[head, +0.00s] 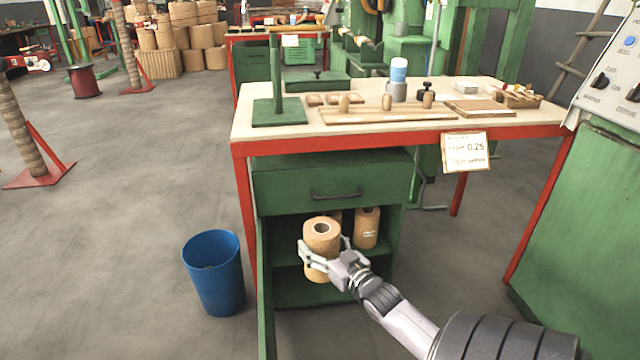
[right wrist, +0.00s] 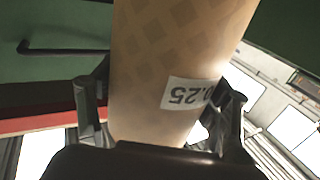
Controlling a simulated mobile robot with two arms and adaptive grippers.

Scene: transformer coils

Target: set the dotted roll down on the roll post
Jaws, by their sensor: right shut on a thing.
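The dotted roll (head: 321,236) is a tan upright cylinder with a hole in its top. In the right wrist view the roll (right wrist: 170,60) shows a faint diamond-dot pattern and an upside-down label reading 0.25. My right gripper (head: 320,256) is shut around its side, at the open front of the green cabinet under the table. Its fingers (right wrist: 160,105) show on both sides of the roll. The roll post (head: 277,75) is a green upright rod on a square green base, standing bare at the table's left end. My left gripper is not in view.
More rolls (head: 366,228) stand on the cabinet shelf behind. The drawer (head: 335,188) above is shut. The table (head: 440,137) bears wooden strips, small pegs and a bottle (head: 398,78). A blue bin (head: 215,275) stands left on the floor; a green control cabinet (head: 580,230) stands right.

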